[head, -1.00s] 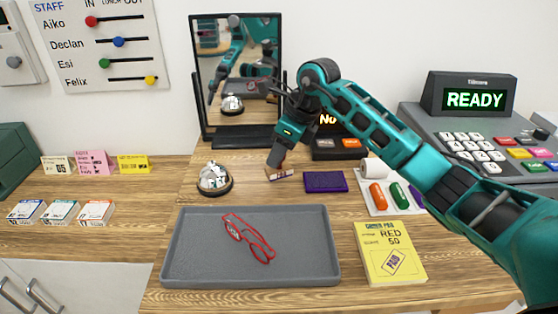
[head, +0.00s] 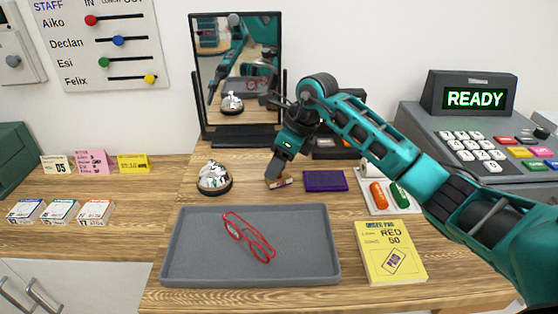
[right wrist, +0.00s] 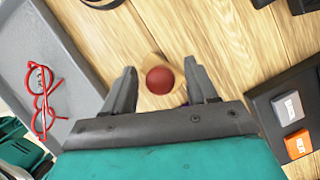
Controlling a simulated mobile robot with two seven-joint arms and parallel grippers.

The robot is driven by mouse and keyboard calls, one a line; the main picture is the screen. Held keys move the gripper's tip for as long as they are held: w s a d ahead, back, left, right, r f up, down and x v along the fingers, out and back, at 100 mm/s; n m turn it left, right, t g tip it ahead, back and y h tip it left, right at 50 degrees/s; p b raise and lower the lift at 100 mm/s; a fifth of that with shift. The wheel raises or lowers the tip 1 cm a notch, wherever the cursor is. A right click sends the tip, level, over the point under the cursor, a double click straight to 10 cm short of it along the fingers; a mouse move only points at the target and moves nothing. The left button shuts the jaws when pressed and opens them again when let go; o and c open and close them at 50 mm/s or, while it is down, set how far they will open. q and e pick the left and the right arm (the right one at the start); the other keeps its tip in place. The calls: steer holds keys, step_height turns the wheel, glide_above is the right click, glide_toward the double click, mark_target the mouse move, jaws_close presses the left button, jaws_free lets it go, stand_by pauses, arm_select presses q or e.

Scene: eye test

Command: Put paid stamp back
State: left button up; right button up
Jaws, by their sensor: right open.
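A small stamp with a wooden base and a pale label (head: 283,183) stands on the wooden counter, behind the grey tray. In the right wrist view its round red knob (right wrist: 159,80) shows from above, between my fingers. My right gripper (head: 273,173) is open, reaching down at the stamp. In the right wrist view the fingers of the right gripper (right wrist: 160,72) stand on both sides of the knob, with gaps. The head view does not show the stamp's top clearly, because the gripper covers it. My left gripper is not in view.
A purple pad (head: 325,181) lies just right of the stamp. A bell (head: 214,179) stands left, a mirror (head: 237,134) behind. The grey tray (head: 185,255) holds red glasses (head: 247,238). A yellow pad (head: 390,253) and a cash register (head: 480,150) are at right.

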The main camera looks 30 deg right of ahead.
steer(key=shift+r, duration=0.15)
steer(key=v, duration=1.2)
